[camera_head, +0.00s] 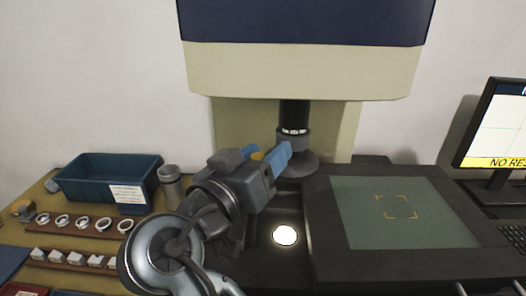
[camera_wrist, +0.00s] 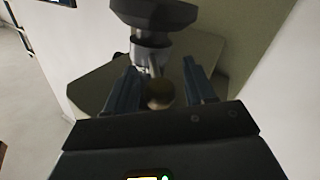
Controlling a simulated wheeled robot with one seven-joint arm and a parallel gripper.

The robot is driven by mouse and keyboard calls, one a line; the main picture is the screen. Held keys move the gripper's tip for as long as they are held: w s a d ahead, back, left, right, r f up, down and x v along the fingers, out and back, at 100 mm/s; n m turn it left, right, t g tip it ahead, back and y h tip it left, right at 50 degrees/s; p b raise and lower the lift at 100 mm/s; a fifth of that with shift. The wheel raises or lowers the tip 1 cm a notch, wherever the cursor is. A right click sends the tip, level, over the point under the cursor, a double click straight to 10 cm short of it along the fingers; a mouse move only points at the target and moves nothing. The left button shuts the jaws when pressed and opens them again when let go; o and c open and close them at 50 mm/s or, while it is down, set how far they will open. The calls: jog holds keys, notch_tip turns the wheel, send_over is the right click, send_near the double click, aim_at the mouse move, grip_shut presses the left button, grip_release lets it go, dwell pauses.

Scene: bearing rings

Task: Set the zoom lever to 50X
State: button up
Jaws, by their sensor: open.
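The dark lens column (camera_head: 294,115) hangs below the measuring machine's head and carries a ring with white marks (camera_head: 294,132), too small to read. In the wrist view the lens (camera_wrist: 155,12) is at the top, and a short lever stem (camera_wrist: 155,70) ends in a round brownish knob (camera_wrist: 160,94). My gripper (camera_wrist: 160,90) is open, with one dark blue finger on each side of the knob and visible gaps. In the head view my gripper (camera_head: 268,157) is just left of the lens column, and a small orange-yellow spot, seemingly the knob, shows between its blue fingers.
A dark stage with a greenish glass plate (camera_head: 400,212) is at the right, beside a monitor (camera_head: 495,125). A lit white disc (camera_head: 286,235) lies below the lens. A blue bin (camera_head: 105,176), a grey cylinder (camera_head: 171,187) and trays of rings (camera_head: 85,224) are at the left.

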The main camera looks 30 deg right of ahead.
jog(key=shift+c, duration=0.3)
grip_shut()
dwell(0.4)
